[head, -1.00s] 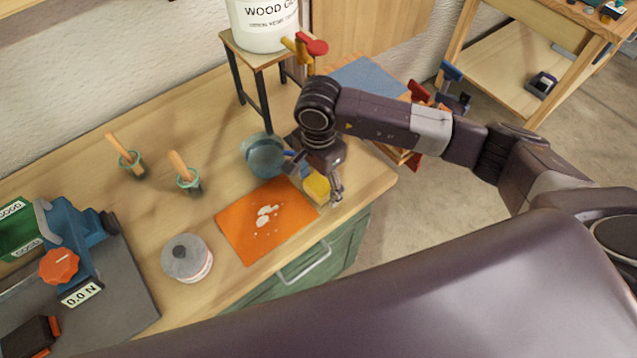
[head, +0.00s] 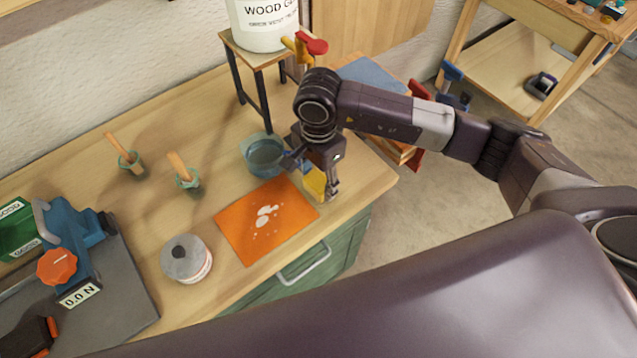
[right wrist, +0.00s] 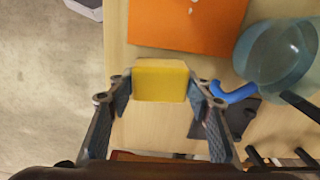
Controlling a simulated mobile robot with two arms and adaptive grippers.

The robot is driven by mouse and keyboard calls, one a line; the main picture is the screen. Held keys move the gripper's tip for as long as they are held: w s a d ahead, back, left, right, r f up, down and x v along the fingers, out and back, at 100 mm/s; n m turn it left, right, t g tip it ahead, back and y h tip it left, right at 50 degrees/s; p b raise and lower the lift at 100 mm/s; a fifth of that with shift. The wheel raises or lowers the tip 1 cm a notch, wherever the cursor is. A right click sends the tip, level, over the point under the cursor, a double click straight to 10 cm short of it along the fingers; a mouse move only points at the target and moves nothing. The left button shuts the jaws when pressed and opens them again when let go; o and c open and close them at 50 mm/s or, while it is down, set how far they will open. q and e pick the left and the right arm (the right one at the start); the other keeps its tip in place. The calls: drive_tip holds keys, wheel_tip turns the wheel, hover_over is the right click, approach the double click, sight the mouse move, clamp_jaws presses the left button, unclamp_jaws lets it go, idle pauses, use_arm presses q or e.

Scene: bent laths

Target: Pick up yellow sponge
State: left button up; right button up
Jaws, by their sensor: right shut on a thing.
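The yellow sponge (head: 315,184) is at the right end of the workbench, beside the orange mat. My right gripper (head: 317,184) is shut on it from above. In the right wrist view the yellow sponge (right wrist: 160,80) sits between the two fingertips of the right gripper (right wrist: 158,84), with a pad at each side. Its underside is hidden, so I cannot tell how far it is above the bench. My left gripper is not in view.
The orange mat (head: 245,228) with white blobs lies left of the sponge. A blue translucent cup (head: 264,155) stands close behind the gripper. The bench (head: 376,178) ends just right of the gripper.

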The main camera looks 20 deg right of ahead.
sight(318, 180)
wheel_tip(318, 180, up, 19)
drive_tip(key=b, duration=0.3)
drive_tip(key=shift+f+b, duration=0.15)
drive_tip(key=shift+b, duration=0.25)
